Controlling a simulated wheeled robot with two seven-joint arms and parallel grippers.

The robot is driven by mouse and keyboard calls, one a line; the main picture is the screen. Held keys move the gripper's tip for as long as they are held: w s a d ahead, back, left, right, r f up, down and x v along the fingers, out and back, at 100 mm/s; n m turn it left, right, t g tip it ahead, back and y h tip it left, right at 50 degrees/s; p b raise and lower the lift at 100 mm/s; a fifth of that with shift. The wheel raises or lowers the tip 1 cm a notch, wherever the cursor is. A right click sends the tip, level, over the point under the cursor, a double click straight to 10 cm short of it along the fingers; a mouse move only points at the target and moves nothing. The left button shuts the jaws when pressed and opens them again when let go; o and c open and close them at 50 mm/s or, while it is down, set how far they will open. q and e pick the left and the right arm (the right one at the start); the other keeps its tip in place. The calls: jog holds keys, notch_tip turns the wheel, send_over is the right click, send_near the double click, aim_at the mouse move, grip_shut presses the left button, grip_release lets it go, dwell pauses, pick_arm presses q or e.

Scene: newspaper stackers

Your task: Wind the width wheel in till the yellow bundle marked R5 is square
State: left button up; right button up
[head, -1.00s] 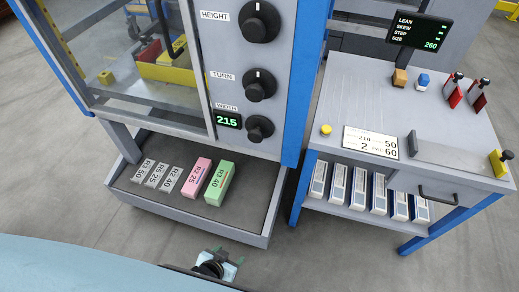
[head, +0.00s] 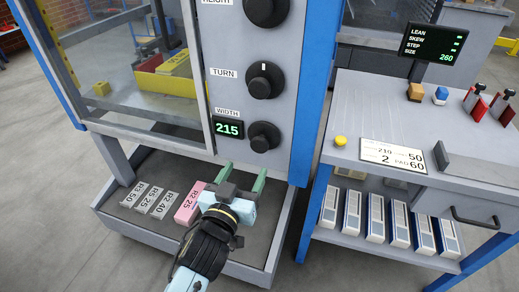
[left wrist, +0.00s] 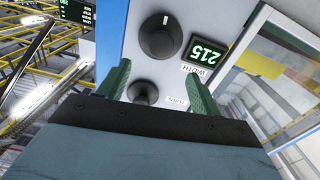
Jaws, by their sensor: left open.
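The width wheel (head: 263,136) is a black knob on the grey panel, right of a display (head: 228,128) reading 215. In the left wrist view the wheel (left wrist: 160,37) appears upside down beyond the fingertips. My left gripper (head: 242,176) is open and empty, below the wheel and apart from it, its green fingers pointing toward the panel. A yellow bundle (head: 175,64) shows behind the glass in a yellow and red holder; its marking and squareness are too small to tell. My right gripper is out of view.
The turn knob (head: 265,80) sits above the wheel. A low tray (head: 150,232) holds grey blocks and a pink block (head: 190,203). At right, a bench carries a screen (head: 432,43) reading size 260, a yellow button (head: 340,141) and a card (head: 391,155).

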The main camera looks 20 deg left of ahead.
aim_at(258, 146)
pick_arm(q)
jog(key=w+b, duration=0.1)
jog(key=w, duration=0.7)
jog(key=shift+w+d+f+b, duration=0.1)
jog(key=shift+w+d+b, duration=0.05)
jog(key=shift+w+b, duration=0.25)
jog(key=shift+w, duration=0.65)
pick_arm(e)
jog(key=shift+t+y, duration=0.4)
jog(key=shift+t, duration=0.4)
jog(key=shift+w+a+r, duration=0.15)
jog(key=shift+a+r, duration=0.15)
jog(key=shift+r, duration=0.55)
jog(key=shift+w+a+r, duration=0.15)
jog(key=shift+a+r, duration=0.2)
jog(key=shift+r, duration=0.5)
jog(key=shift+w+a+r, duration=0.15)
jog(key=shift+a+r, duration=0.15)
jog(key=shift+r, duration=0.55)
pick_arm(q)
jog(key=c, duration=0.9)
